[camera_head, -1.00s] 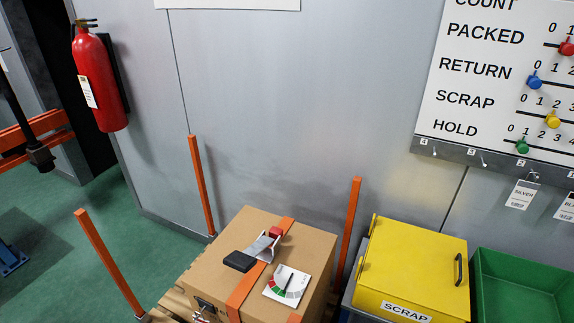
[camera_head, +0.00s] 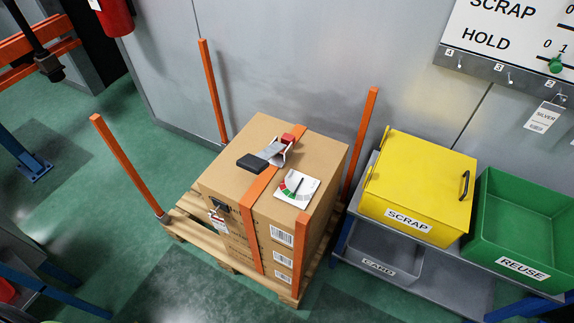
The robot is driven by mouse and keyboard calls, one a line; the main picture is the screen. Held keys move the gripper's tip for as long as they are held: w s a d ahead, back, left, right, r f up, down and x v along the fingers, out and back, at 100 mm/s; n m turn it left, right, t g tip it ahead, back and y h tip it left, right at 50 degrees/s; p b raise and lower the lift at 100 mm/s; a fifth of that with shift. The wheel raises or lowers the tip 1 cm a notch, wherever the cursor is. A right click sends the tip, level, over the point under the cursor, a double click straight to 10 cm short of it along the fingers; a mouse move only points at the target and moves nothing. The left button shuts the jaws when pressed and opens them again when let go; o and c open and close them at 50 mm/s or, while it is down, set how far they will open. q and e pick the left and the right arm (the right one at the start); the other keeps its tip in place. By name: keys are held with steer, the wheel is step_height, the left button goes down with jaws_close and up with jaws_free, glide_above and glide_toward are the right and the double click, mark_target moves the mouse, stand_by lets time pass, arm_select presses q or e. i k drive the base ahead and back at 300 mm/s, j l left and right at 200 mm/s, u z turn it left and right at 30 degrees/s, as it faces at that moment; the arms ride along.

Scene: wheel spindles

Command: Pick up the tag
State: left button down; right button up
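A white tag marked SILVER (camera_head: 543,117) hangs below hook 2 of the grey rail under the count board, at the upper right of the head view. A white label with red marks (camera_head: 217,218) shows at the left side of the carton, partly hidden at the carton's corner; I cannot tell whether it is a tag. The fire extinguisher (camera_head: 115,14) has a pale tag (camera_head: 95,4) cut off by the top edge. Neither of my grippers is in view.
A strapped carton (camera_head: 232,179) with a buckle and gauge card stands on a pallet (camera_head: 187,229) between orange posts. To its right are the yellow SCRAP bin (camera_head: 420,165), green REUSE bin (camera_head: 512,215) and lower grey CARD bin (camera_head: 390,264).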

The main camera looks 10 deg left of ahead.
mark_target(219, 224)
steer(key=u, duration=1)
